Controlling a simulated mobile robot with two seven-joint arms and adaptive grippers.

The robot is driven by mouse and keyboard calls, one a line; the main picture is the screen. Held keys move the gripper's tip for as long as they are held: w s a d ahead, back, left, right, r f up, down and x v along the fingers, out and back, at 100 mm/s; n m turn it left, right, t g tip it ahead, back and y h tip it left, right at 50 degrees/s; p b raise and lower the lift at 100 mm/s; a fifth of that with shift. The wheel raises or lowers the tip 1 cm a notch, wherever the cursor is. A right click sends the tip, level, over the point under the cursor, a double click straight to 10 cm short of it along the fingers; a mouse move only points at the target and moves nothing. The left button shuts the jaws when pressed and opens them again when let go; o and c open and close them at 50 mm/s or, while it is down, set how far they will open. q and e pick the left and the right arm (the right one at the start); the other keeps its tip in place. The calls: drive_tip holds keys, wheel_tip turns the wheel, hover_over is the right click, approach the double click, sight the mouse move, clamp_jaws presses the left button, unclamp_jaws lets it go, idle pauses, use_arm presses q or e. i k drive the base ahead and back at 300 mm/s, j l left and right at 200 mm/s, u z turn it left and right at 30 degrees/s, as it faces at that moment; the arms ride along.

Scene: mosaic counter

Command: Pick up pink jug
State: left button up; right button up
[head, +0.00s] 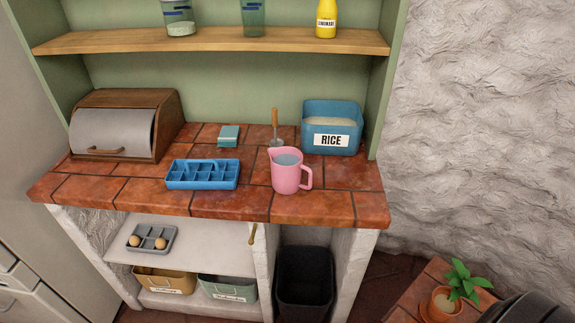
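The pink jug (286,174) stands upright on the red tiled counter (234,204), near its front edge and right of the middle. Its handle points to the right and its spout to the left. Its inside looks pale blue-grey. Neither of my grippers shows in the head view. Nothing touches or covers the jug.
Left of the jug is a blue compartment tray (202,184). Behind it are a wooden-handled utensil (275,127), a blue RICE bin (342,114) and a small teal block (228,136). A bread box (123,127) stands at left. A wooden shelf (210,41) runs above.

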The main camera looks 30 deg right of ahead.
sight(286, 167)
drive_tip(key=i+z, duration=0.15)
drive_tip(key=z, duration=0.3)
drive_tip(key=i+l+z, duration=0.1)
drive_tip(key=z, duration=0.4)
drive_tip(key=i+j, duration=0.05)
drive_tip(key=i, duration=0.05)
